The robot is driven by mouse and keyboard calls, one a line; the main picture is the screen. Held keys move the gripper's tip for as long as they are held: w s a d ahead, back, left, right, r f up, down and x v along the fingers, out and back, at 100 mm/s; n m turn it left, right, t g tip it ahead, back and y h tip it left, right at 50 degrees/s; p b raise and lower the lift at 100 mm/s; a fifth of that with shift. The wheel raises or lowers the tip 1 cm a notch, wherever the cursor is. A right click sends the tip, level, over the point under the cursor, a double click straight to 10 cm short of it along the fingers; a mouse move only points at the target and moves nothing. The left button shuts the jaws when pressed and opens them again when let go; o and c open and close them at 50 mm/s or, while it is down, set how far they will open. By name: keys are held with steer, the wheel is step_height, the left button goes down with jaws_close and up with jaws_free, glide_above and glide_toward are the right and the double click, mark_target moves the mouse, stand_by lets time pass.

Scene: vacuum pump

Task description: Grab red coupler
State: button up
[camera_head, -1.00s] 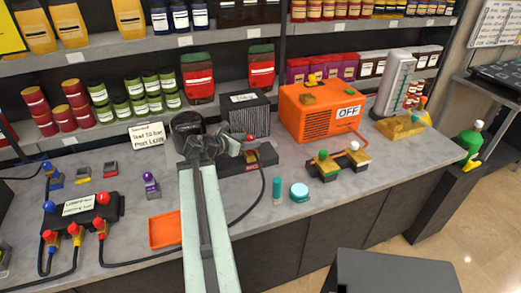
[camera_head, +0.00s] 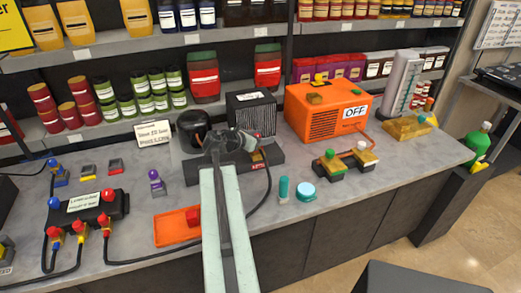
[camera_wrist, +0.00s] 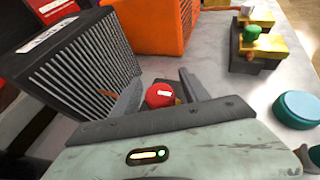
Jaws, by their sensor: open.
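A round red knob-like piece with a small white label, apparently the red coupler (camera_wrist: 160,95), shows in the wrist view between my gripper's fingers (camera_wrist: 162,88). The fingers are spread, and I cannot tell whether either touches it. In the head view my gripper (camera_head: 236,140) is over the black pump unit, and a small red spot shows just right of it. My arm hides part of the unit.
The black finned housing (camera_wrist: 80,65) stands close to the left of my gripper. The orange box marked OFF (camera_head: 325,112) is behind to the right. A teal cap (camera_head: 305,192) and valves (camera_head: 329,166) stand on the right counter. A black cable runs beside the pump unit.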

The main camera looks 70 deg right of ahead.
steer(key=shift+a, duration=0.1)
jaws_close()
steer(key=shift+r, duration=0.2)
step_height(320, 180, up, 10)
steer(key=p, duration=1)
steer(key=shift+f, duration=0.15)
